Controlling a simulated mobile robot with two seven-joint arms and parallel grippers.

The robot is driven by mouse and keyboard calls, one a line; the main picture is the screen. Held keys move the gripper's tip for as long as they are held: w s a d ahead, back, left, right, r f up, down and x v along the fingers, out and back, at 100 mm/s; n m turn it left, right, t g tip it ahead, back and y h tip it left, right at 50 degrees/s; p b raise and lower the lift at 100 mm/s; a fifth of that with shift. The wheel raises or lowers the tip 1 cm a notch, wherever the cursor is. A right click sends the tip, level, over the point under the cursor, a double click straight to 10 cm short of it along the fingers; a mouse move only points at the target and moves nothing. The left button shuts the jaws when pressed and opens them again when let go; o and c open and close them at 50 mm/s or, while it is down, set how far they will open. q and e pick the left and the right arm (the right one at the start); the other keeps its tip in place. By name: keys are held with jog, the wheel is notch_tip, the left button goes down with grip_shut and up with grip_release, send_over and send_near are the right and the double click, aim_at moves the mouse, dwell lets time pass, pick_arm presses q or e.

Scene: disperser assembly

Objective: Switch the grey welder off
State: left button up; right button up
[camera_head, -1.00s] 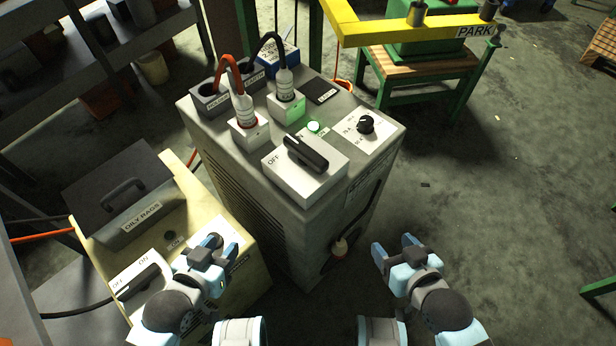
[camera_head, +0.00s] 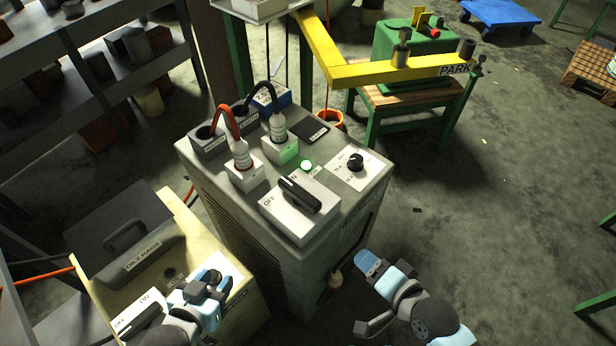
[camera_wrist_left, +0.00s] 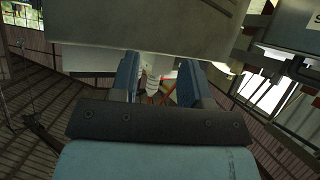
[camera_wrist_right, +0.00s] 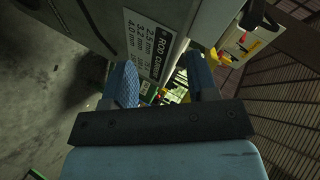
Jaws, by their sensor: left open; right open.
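The grey welder (camera_head: 285,262) stands upright in the middle of the head view. On its top, a black rotary handle (camera_head: 300,195) sits on a white block marked OFF and ON. One end of the handle lies by the ON label, which it partly hides. A green lamp (camera_head: 306,165) behind the block is lit. My left gripper (camera_head: 208,284) is open and empty over the cream machine, left of the welder. My right gripper (camera_head: 368,296) is open and empty, right of the welder's front and below its top. Neither touches the handle.
The cream machine (camera_head: 92,318) has its own OFF/ON switch and an oily rags box (camera_head: 125,240). Red and black cable plugs (camera_head: 241,153) rise behind the handle. A yellow arm (camera_head: 385,72) marked PARK crosses behind.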

notch_tip(320, 180, up, 8)
jog(key=w+a+m+y+p, duration=0.2)
jog(key=m+p, duration=0.6)
jog(key=m, duration=0.2)
jog(key=m+g+y+p, duration=0.1)
jog(key=m+p, duration=0.5)
jog(key=m, duration=0.4)
send_near(314, 202)
jog(key=x, duration=1.1)
jog(key=shift+w+a, duration=0.1)
jog(key=shift+a, duration=0.1)
pick_arm(q)
notch_tip(314, 202, up, 9)
jog(key=s+a, duration=0.1)
jog(key=shift+s+a+g+y, duration=0.15)
jog(key=shift+a+g+y, duration=0.1)
jog(key=shift+g+y, duration=0.05)
pick_arm(e)
jog(key=c, duration=0.9)
